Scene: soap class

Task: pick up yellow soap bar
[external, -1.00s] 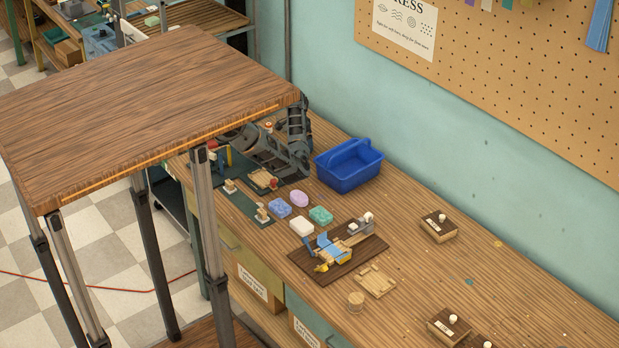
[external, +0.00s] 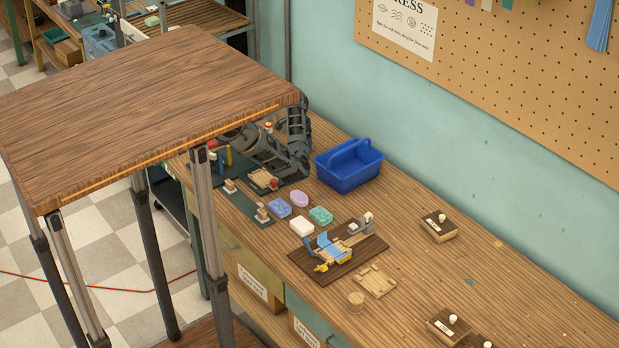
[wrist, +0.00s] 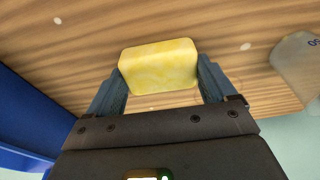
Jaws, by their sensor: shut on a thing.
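The yellow soap bar (wrist: 159,66) shows in the wrist view, pale yellow and block-shaped with rounded edges. It sits between the two fingers of my gripper (wrist: 161,76), one finger against each end. My gripper is shut on it. A wooden surface lies behind the soap in that view; I cannot tell how much gap there is between them. In the external view my arm bends down behind the raised wooden top, left of the blue caddy. The gripper and the yellow soap cannot be made out there.
The blue caddy (external: 348,168) stands right of my arm; a blue wall (wrist: 25,115) shows at left in the wrist view. Purple, blue, green and white soaps (external: 301,226) lie in front. A dark board (external: 310,270) with a wooden device lies nearer. A pale object (wrist: 297,62) is at right.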

